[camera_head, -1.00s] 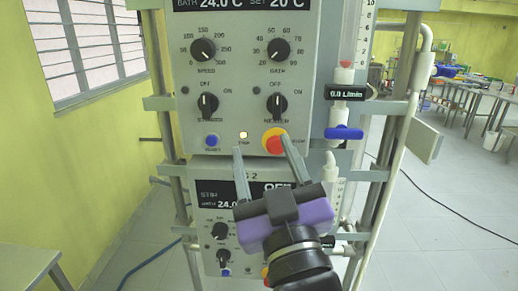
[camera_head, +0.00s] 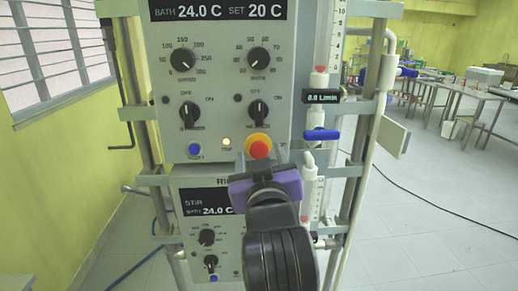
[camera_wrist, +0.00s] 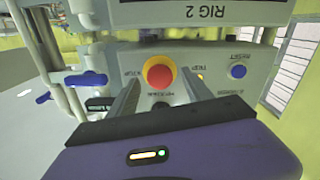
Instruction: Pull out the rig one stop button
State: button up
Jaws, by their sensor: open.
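The red stop button (camera_head: 258,147) on its yellow collar sits at the bottom edge of the upper grey control panel (camera_head: 225,118). It also shows in the wrist view (camera_wrist: 160,73), where the picture is upside down. My gripper (camera_head: 261,158) is open and empty in front of the panel. In the wrist view, its two fingers (camera_wrist: 162,90) stand one on each side of the button, with a visible gap on both sides. How far the fingertips reach past the button's face is hard to tell.
An amber lamp (camera_head: 227,142) and a blue reset button (camera_head: 194,149) sit left of the stop button. Black knobs are above. The Rig 2 panel (camera_head: 180,184) is below. A blue valve handle (camera_head: 321,134) and rack posts stand to the right.

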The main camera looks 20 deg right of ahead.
jog(key=shift+x, duration=0.9)
grip_shut()
dwell(0.8)
